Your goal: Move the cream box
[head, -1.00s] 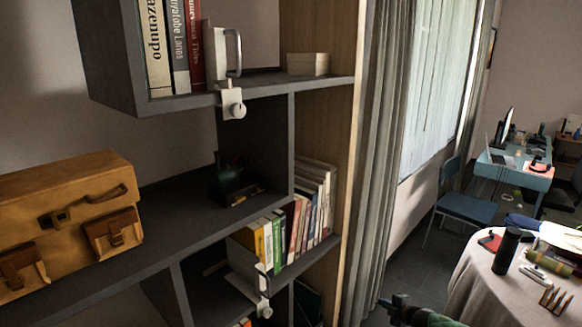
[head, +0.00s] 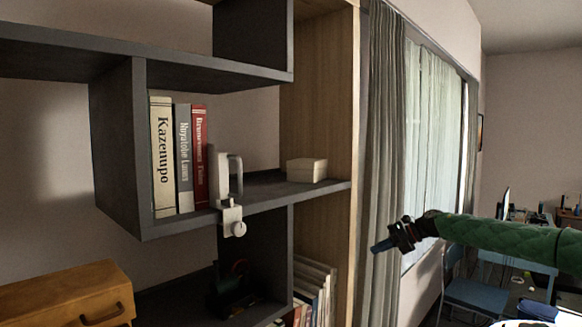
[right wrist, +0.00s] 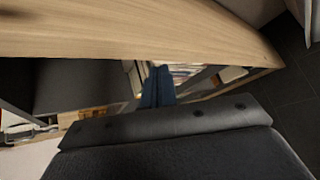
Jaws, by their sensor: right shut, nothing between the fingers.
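The cream box (head: 306,170) sits on the dark upper shelf (head: 262,196), near its right end, beside the wooden side panel. My right gripper (head: 376,248) is in front of the curtain, to the right of the box and lower in the picture. It is shut and empty, and apart from the box. Its blue fingers (right wrist: 157,87) show in the right wrist view, where I cannot make out the cream box with certainty. My left gripper is not in view.
Books (head: 178,155) and a white clamp-on bookend (head: 232,190) stand left of the box. The wooden side panel (head: 318,100) closes the shelf's right side. A tan case (head: 65,295) is lower left. Another shelf board (head: 190,62) is above.

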